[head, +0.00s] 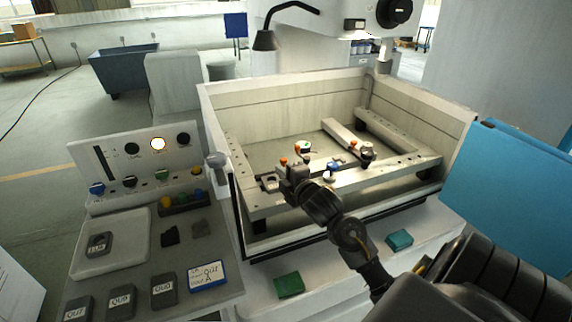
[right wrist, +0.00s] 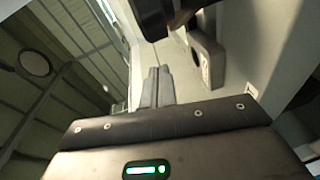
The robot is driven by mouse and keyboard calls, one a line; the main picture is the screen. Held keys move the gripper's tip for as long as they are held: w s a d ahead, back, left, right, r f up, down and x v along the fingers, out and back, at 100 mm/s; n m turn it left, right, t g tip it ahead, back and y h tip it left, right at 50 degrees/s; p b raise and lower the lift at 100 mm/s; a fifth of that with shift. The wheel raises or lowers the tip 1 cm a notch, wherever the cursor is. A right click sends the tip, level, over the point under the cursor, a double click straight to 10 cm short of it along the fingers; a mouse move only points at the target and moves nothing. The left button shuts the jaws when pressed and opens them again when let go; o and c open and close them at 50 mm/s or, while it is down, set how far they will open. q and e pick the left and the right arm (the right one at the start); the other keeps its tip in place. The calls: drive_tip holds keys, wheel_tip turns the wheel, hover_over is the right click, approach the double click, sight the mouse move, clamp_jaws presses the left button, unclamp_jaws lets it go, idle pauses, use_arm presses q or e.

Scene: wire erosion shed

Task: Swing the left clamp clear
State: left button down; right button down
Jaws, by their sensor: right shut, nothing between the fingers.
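The left clamp (head: 268,184) is on the left part of the frame inside the machine tank, partly hidden by my right gripper (head: 286,170). Orange knobs show close to the gripper. My right gripper is shut and empty, at or just above this clamp; I cannot tell whether it touches it. In the right wrist view its fingers (right wrist: 157,87) are together with nothing between them. A second, longer clamp bar (head: 343,134) lies farther right with an orange knob near its end. My left gripper is not in view.
The tank wall (head: 285,95) rises behind the frame. A blue panel (head: 505,180) stands at the right. A control panel (head: 145,165) and a bench with labelled blocks (head: 163,289) are at the left. Green pads (head: 289,285) lie on the front ledge.

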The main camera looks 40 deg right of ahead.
drive_tip(key=d, duration=0.1)
drive_tip(key=w+d, duration=0.1)
drive_tip(key=d+p, duration=0.1)
drive_tip(key=shift+w+d+f, duration=0.15)
drive_tip(key=shift+w+f, duration=0.2)
drive_tip(key=shift+w, duration=0.05)
